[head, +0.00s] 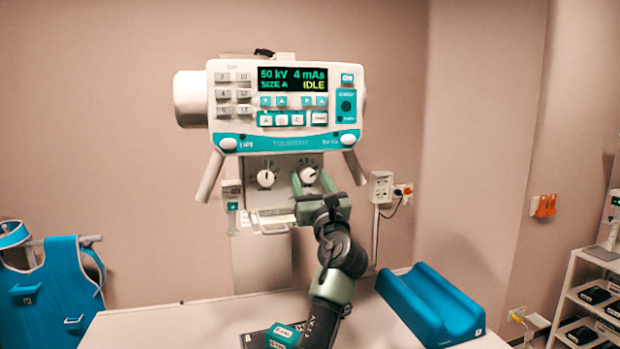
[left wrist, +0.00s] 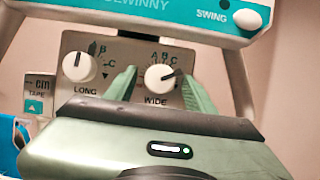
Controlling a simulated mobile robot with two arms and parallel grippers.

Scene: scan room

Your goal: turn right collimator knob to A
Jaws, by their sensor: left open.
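The right collimator knob (head: 308,175) is white and round, on the white collimator panel below the teal and white tube head. In the left wrist view this knob (left wrist: 160,77) has the letters A, B, C above it and WIDE below. Its dark pointer mark is on its right side, toward the upper right, nearer C than A. My left gripper (head: 312,184) is open, with one green finger on each side of the knob. In the left wrist view the left gripper (left wrist: 158,88) also straddles it; contact cannot be told. My right gripper is not in view.
The left knob (left wrist: 79,66), marked LONG, sits beside the left finger. Slanted handles (head: 210,176) flank the panel. The display (head: 293,79) reads SIZE A and IDLE. A table (head: 180,325) with a blue cradle (head: 430,303) lies below.

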